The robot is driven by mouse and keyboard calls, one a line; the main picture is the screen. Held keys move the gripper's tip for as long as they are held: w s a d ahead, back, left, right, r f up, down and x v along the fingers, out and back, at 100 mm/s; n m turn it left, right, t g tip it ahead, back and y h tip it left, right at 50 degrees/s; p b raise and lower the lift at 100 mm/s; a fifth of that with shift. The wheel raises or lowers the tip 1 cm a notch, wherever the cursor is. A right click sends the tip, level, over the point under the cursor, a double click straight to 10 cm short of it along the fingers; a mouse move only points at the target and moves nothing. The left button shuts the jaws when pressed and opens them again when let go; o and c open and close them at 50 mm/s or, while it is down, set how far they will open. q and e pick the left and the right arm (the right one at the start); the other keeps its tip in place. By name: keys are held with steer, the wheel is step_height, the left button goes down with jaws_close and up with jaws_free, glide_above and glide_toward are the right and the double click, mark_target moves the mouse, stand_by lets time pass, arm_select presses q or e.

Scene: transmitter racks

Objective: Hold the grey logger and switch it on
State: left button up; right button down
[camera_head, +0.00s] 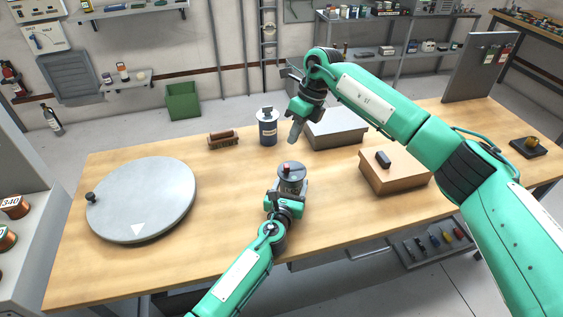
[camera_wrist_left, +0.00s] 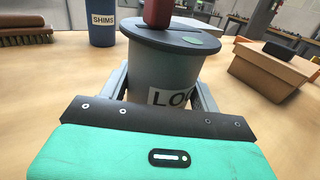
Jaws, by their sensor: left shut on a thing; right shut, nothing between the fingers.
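The grey logger (camera_head: 291,183) is a grey cylinder with a wider dark lid, standing upright near the middle of the table. A label beginning "LO" shows on the logger in the left wrist view (camera_wrist_left: 160,70). A red part (camera_wrist_left: 157,12) stands up from its lid, beside a small green patch (camera_wrist_left: 194,41). My left gripper (camera_head: 289,192) is shut around the logger's body, one finger on each side. My right gripper (camera_head: 295,133) is shut and empty, raised beyond the logger, between a blue tin and a grey box in the picture.
The blue "SHIMS" tin (camera_head: 267,131) and a brush (camera_head: 223,139) stand behind the logger. A grey box (camera_head: 336,128) is behind right. A cardboard box (camera_head: 394,172) with a dark object (camera_head: 382,159) on it is at right. A round grey turntable (camera_head: 143,200) is left.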

steer(key=a+m, duration=0.1)
steer(key=m, duration=0.8)
steer(key=s+a+m, duration=0.1)
steer(key=m, duration=0.8)
steer(key=a+m, duration=0.2)
steer(key=m, duration=0.7)
steer(key=shift+s+r+t, duration=0.25)
steer(key=shift+s+t, duration=0.05)
steer(key=shift+s, duration=0.1)
glide_toward(280, 172)
steer(key=x, duration=0.4)
steer(key=a+x, duration=0.1)
steer(key=x, duration=0.1)
steer(key=shift+s+a, duration=0.15)
steer(key=shift+s, duration=0.1)
steer(key=shift+w+d+r, duration=0.1)
steer(key=shift+d, duration=0.15)
